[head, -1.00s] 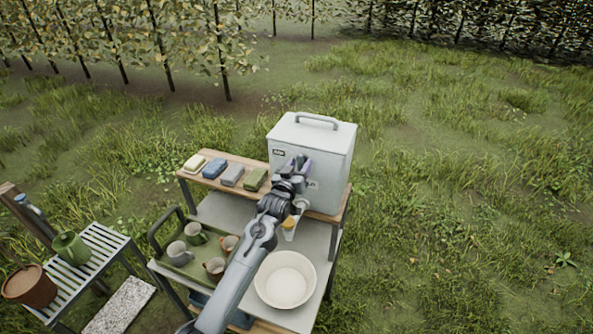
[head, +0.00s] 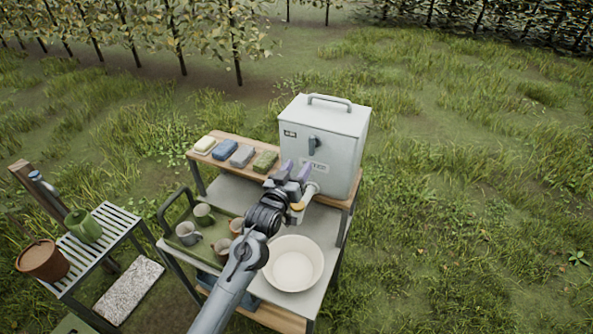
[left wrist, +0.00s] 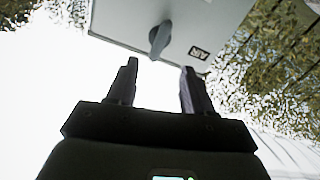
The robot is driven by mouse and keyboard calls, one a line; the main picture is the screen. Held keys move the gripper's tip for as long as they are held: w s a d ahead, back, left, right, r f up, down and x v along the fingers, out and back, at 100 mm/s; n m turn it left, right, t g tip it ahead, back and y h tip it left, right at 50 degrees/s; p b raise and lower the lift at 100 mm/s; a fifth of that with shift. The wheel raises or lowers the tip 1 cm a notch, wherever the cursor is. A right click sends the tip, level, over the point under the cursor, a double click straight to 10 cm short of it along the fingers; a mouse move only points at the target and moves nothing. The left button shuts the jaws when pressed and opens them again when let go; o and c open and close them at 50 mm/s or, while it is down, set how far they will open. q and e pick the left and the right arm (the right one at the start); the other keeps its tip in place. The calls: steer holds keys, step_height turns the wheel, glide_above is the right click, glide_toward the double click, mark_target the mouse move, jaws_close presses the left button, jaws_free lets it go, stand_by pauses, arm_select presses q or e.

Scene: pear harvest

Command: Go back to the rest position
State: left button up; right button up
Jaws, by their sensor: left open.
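My left gripper (head: 296,171) is open and empty in the head view. It is in front of the grey-white box (head: 345,125), which has a top handle and a dark latch (head: 313,145) on its front. In the left wrist view the two fingers (left wrist: 157,85) stand apart with nothing between them. The box (left wrist: 125,20) and its latch (left wrist: 160,38) show beyond the fingertips, apart from them. My left arm comes in from the lower left, over the cart. My right gripper is not in view.
The cart's upper shelf holds several coloured blocks (head: 241,155). Below are a green tray (head: 185,246) of mugs and a cream bowl (head: 293,264). A white cylindrical item (head: 309,190) is close by the gripper. At left, a slatted stand (head: 112,222) carries a green jug (head: 83,226) and a pot (head: 43,261).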

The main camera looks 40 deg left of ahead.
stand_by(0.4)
arm_select(q)
steer(key=s+d+f+m+g+h+p, duration=0.2)
steer(key=s+d+f+g+p, duration=0.1)
steer(key=s+d+f, duration=0.4)
steer(key=s+d+f+m+g+h+p, duration=0.2)
steer(key=s+d+f+p, duration=0.25)
steer(key=s, duration=0.45)
steer(key=s+d+m+g+h, duration=0.1)
steer(key=s+d+g, duration=0.3)
steer(key=s, duration=0.5)
steer(key=s+d+m+g, duration=0.3)
steer(key=s+d+g, duration=0.1)
steer(key=s, duration=0.5)
steer(key=shift+f+g+h+p, duration=0.3)
steer(key=shift+f+h+p, duration=0.05)
steer(key=shift+h+p, duration=0.05)
